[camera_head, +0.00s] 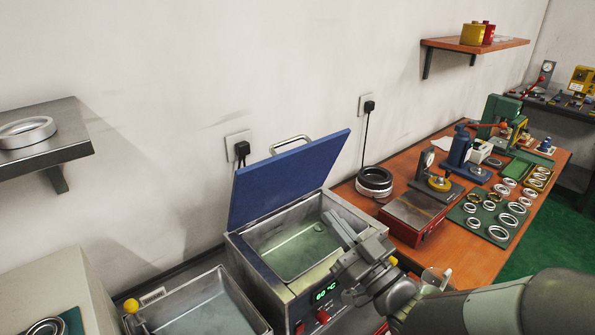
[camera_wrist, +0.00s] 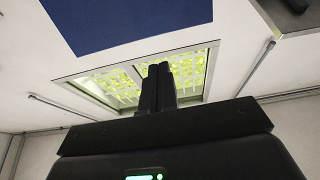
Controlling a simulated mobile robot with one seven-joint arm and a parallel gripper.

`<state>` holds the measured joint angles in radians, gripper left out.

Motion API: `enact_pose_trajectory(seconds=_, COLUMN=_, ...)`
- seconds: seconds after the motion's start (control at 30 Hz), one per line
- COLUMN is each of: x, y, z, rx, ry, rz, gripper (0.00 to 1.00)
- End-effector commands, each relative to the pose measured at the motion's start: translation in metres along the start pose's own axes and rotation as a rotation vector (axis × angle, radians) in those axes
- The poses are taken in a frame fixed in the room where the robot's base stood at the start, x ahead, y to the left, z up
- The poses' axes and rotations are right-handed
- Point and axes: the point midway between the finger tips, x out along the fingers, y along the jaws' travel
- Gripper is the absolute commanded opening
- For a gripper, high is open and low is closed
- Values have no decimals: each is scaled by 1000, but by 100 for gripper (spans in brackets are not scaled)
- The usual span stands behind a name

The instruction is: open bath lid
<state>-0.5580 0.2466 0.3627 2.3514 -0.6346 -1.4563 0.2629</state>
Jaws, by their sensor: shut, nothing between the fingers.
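The blue bath lid (camera_head: 288,178) stands raised and tilted back at the rear of the bath in the head view, with a metal handle (camera_head: 291,143) at its top edge. The lid also shows as a blue panel (camera_wrist: 125,22) in the wrist view. The open metal bath (camera_head: 262,238) holds a pale greenish liquid, and its front panel display reads 60 °C. My gripper (camera_head: 340,226) is shut and empty, over the right part of the bath opening and apart from the lid. In the wrist view its fingers (camera_wrist: 157,88) are together.
A second open tank (camera_head: 215,305) stands at front left. A shelf (camera_head: 45,140) is at left.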

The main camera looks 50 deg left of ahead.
Motion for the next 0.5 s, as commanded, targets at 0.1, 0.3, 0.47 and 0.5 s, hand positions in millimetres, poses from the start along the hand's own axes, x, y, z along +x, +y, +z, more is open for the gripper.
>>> enact_pose_trajectory(seconds=0.1, x=6, y=-5, z=0, rx=11, ry=17, rz=-16, gripper=0)
enact_pose_trajectory(seconds=0.3, x=36, y=-6, z=-1, rx=10, ry=19, rz=-17, gripper=0)
enact_pose_trajectory(seconds=0.47, x=71, y=-6, z=-2, rx=9, ry=19, rz=-17, gripper=0)
enact_pose_trajectory(seconds=0.5, x=79, y=-6, z=-2, rx=9, ry=17, rz=-16, gripper=0)
